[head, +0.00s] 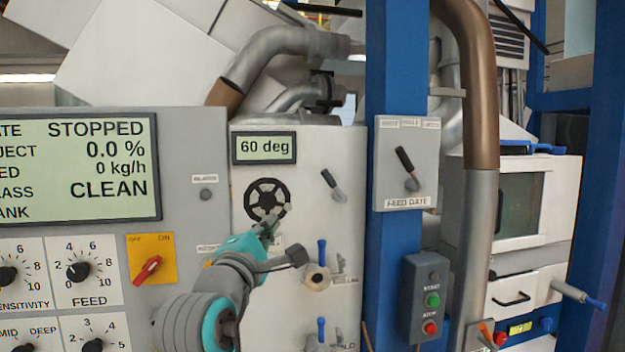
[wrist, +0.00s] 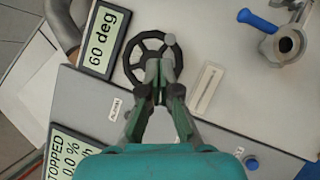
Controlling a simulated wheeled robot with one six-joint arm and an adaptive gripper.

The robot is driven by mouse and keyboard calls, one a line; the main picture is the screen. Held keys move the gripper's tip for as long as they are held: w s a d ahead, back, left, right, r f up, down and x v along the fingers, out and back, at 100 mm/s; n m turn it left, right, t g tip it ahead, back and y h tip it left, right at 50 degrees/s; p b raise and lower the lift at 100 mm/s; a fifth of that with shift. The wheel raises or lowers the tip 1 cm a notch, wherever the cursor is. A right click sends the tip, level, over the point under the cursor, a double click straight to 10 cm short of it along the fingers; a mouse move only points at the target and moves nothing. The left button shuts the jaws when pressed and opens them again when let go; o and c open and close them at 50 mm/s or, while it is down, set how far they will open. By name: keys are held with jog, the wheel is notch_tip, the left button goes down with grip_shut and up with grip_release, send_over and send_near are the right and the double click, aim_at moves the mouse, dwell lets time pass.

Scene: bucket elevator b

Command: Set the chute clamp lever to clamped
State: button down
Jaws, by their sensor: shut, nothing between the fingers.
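I cannot read a label that names the chute clamp lever. A small lever with a dark handle (head: 328,178) stands on the pale panel right of the black handwheel (head: 250,201), its handle tilted up and left. My gripper (head: 276,224) is in front of the handwheel's lower right part, apart from the dark-handled lever. In the wrist view my gripper (wrist: 160,70) has its fingertips together, empty, over the wheel's lower edge; contact is unclear.
A display (head: 264,148) above the wheel reads 60 deg. Blue-handled valves (head: 322,252) stick out below the dark-handled lever. A blue post (head: 384,250) carries the feed gate lever (head: 405,164) and a start/stop box (head: 425,297). A control panel (head: 185,135) stands at left.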

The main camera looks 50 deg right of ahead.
aim_at(330, 183)
jog(key=shift+s+d+r+m+g+h, duration=0.15)
jog(key=shift+s+r+g, duration=0.1)
jog(key=shift+r, duration=0.3)
jog(key=shift+s+d+r+m+g+h, duration=0.1)
jog(key=shift+s+r+g, duration=0.2)
jog(key=shift+r, duration=0.3)
jog(key=shift+s+d+r+m+g+h, duration=0.15)
jog(key=shift+s+r+g, duration=0.1)
jog(key=shift+r, duration=0.3)
jog(key=shift+s+d+r+x, duration=0.15)
jog(key=shift+s+x, duration=0.25)
jog(key=shift+x, duration=1.75)
jog(key=shift+s+d+r+x, duration=0.15)
jog(key=shift+s+x, duration=0.25)
jog(key=shift+x, duration=1.75)
jog(key=shift+s+d+r+x, duration=0.15)
jog(key=shift+s+x, duration=0.25)
jog(key=shift+x, duration=1.75)
jog(key=shift+f, duration=0.1)
jog(key=shift+w, duration=0.1)
jog(key=shift+d+r+m+y, duration=0.1)
jog(key=shift+r+m+y, duration=0.2)
jog(key=shift+m, duration=0.1)
